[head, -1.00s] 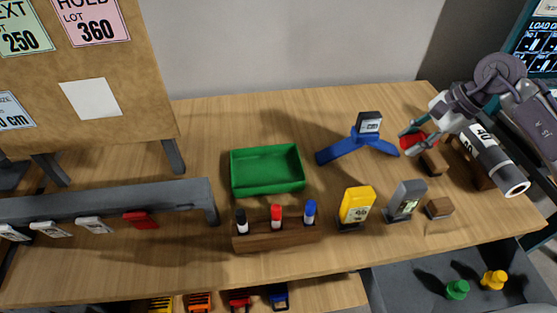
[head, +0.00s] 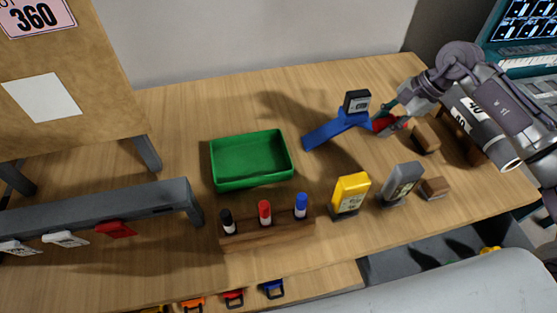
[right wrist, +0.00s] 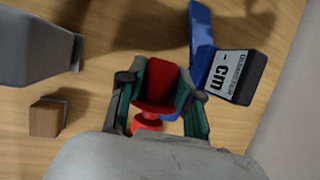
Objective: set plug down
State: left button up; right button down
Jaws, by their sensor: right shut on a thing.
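The red plug (head: 381,124) is between the fingers of my right gripper (head: 394,118), at the right end of a blue stand with a dark display head (head: 357,102). In the right wrist view the gripper (right wrist: 160,98) is shut on the plug (right wrist: 156,84), with a green-edged finger on each side. The blue stand (right wrist: 202,45) and its "cm" label lie just right of the fingers. Whether the plug touches the table or the stand is unclear. My left gripper is not in view.
A green tray (head: 250,184) stands mid-table, with a wooden marker rack (head: 268,236) in front. Yellow (head: 350,192) and grey (head: 401,184) devices and brown blocks (head: 425,138) stand nearby. Bare tabletop lies behind the tray. A pale grey form partly covers the open drawer (head: 400,256).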

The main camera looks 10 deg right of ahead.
jog(key=shift+f, duration=0.1)
jog(key=p, duration=0.4)
send_over(323, 167)
jog(key=d, duration=0.2)
jog(key=f, duration=0.6)
jog(key=shift+s+a+f, duration=0.15)
jog(key=shift+s+f, duration=0.15)
jog(key=shift+s, duration=0.1)
notch_tip(323, 167, down, 4)
jog(key=shift+f+p, duration=0.1)
jog(key=shift+p, duration=0.45)
jog(key=shift+f+b, duration=0.2)
jog(key=shift+b, duration=0.1)
jog(key=c, duration=0.8)
grip_release()
